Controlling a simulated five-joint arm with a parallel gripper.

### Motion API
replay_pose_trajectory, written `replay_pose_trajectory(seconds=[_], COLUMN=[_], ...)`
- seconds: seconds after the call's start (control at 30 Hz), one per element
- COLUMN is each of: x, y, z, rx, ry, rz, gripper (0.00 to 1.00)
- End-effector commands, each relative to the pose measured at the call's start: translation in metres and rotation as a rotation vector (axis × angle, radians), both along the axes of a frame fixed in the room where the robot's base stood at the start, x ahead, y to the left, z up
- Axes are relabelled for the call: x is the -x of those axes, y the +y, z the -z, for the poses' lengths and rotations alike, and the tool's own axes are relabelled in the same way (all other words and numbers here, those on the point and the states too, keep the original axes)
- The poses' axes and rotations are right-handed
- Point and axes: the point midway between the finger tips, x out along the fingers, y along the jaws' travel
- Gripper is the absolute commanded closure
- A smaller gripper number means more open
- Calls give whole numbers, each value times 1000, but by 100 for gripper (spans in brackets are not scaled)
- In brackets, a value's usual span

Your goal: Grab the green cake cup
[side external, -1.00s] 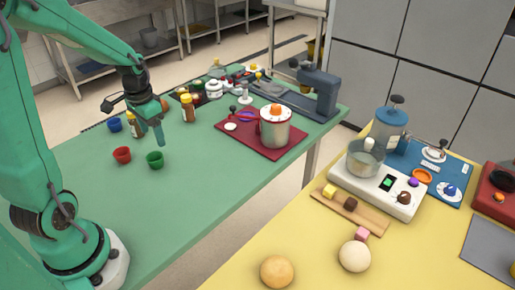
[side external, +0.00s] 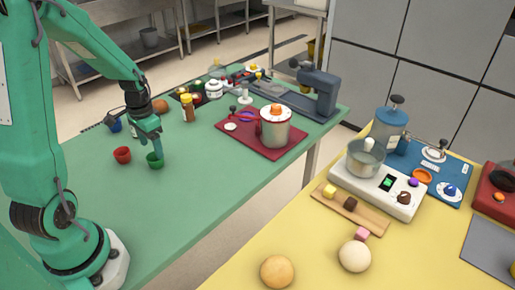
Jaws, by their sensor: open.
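The green cake cup (side external: 155,161) stands upright on the green table (side external: 215,185), toward its front left. My gripper (side external: 151,146) is open and points down right at the cup. Its fingertips are at the cup's rim and cover part of its upper edge. I cannot tell from this view whether the fingers touch the cup or straddle its wall.
A red cup (side external: 122,155) stands close on the left, and a blue cup (side external: 115,125) behind it. A brown bottle (side external: 188,108) and a brown ball (side external: 160,106) are farther back. A red mat (side external: 283,152) with a pot (side external: 275,128) lies right. The table right of the green cup is clear.

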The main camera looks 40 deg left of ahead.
Motion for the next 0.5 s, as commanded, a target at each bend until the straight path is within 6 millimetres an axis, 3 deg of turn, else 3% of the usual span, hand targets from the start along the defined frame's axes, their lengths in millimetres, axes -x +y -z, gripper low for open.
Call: replay_pose_trajectory(seconds=[0.23, 0.5], x=[1, 1], y=[-1, -4], z=[8, 36], rx=[1, 2], ry=[2, 3], rz=[0, 0], gripper=[30, 30])
